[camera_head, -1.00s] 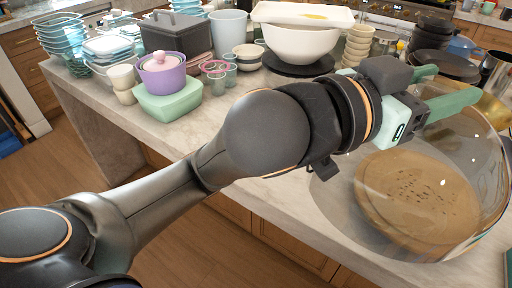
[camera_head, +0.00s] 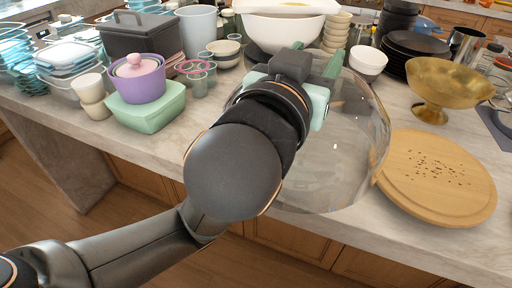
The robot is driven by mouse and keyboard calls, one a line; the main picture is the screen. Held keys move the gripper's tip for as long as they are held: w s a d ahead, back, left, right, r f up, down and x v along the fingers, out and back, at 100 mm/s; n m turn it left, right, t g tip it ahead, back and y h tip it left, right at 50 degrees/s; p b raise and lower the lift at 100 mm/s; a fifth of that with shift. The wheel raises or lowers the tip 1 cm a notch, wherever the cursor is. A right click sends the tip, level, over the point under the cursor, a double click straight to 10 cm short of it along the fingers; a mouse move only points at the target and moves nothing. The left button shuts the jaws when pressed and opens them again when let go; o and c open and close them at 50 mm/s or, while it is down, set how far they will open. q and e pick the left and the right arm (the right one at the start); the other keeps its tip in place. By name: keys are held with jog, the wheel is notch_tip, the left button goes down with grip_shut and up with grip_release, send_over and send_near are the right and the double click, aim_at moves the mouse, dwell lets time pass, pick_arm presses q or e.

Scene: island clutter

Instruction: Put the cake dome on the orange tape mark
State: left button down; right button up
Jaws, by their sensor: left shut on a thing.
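The cake dome (camera_head: 352,150) is a large clear glass cover in the middle of the head view, left of the round wooden board. My left gripper (camera_head: 318,64), with pale green fingers, is shut on the dome at its top. The grip itself is partly hidden by my wrist. The dome's lower rim is near the counter's front edge; I cannot tell how high it is above the top. I see no orange tape mark; my arm hides part of the counter. My right gripper is not in view.
The round wooden board (camera_head: 437,178) with dark crumbs lies at the right. Behind it stand a gold footed bowl (camera_head: 440,82), black plates (camera_head: 412,58) and a white bowl (camera_head: 368,62). A green box (camera_head: 148,108) with a purple pot (camera_head: 138,84) stands at the left.

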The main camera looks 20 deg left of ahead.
pick_arm(q)
jog(key=shift+s+a+f+y, duration=0.1)
jog(key=shift+a+f+y, duration=0.15)
jog(key=shift+a, duration=0.35)
jog(key=w+a+f, duration=0.1)
jog(key=w, duration=0.1)
jog(key=w+a+f+b, duration=0.1)
jog(key=w+a, duration=0.1)
jog(key=w+a+f, duration=0.1)
jog(key=w+a, duration=0.1)
jog(key=w, duration=0.1)
jog(key=shift+f, duration=0.4)
jog(key=w+a+f+b, duration=0.2)
jog(key=w+f, duration=0.2)
jog(key=f, duration=0.5)
jog(key=shift+w+a+b, duration=0.25)
jog(key=shift+a+b, duration=0.05)
jog(key=shift+a, duration=0.1)
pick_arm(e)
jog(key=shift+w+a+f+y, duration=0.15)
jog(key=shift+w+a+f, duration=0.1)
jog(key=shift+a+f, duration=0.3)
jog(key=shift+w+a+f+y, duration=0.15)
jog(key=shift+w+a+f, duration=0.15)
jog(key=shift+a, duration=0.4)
